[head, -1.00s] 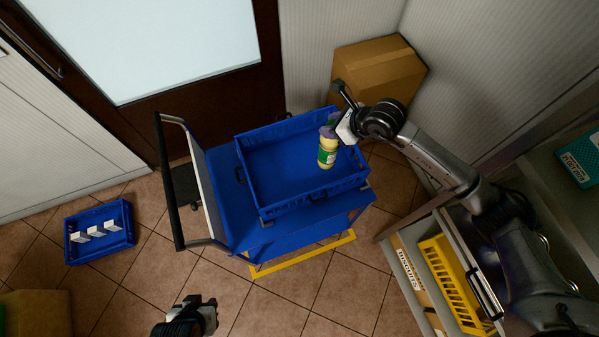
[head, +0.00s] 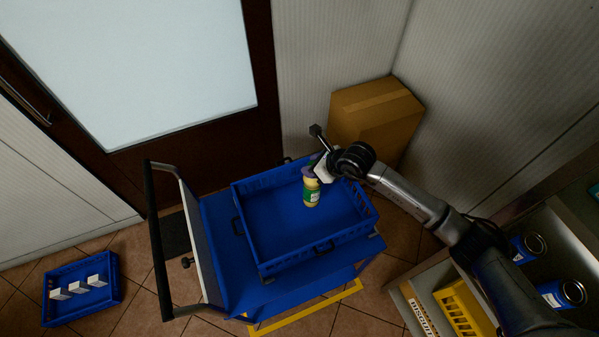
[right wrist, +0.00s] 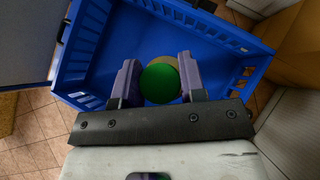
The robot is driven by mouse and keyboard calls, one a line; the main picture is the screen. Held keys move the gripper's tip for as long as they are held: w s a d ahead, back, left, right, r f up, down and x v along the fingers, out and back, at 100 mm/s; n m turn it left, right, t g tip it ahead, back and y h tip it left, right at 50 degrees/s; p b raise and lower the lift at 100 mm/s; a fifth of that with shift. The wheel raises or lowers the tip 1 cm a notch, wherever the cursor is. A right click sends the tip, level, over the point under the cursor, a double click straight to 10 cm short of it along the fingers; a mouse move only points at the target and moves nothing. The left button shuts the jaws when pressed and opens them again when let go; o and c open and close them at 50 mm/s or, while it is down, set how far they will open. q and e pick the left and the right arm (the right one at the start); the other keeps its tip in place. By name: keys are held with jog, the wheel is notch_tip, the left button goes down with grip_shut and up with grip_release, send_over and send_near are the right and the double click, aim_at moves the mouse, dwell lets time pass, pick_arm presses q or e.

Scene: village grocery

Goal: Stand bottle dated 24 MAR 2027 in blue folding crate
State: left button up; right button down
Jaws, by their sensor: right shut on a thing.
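The bottle (head: 311,190) is yellowish with a green label and stands roughly upright; its date cannot be read. My right gripper (head: 312,170) is shut on its top. In the right wrist view the bottle's green cap (right wrist: 162,84) sits between the two fingers (right wrist: 160,82). The blue folding crate (head: 268,262) is open on the blue trolley, and the bottle is over its inside. Whether the bottle touches the crate floor I cannot tell. No other item shows in the crate. My left gripper is not in view.
The blue trolley (head: 222,255) has a dark push handle (head: 154,240) on its left. A cardboard box (head: 375,115) stands behind my right gripper. A small blue crate (head: 82,312) with white blocks lies on the floor at left. Shelves with blue cans (head: 562,293) and a yellow crate (head: 462,312) are at right.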

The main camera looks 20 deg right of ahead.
aim_at(312, 185)
jog(key=shift+w+a+f, duration=0.5)
jog(key=shift+w+a, duration=0.1)
jog(key=shift+a, duration=0.1)
notch_tip(312, 185, down, 4)
jog(key=b, duration=0.3)
jog(key=shift+f+b, duration=0.2)
jog(key=shift+b, duration=0.1)
jog(key=c, duration=1)
grip_release()
jog(key=shift+s, duration=0.1)
jog(key=o, duration=0.3)
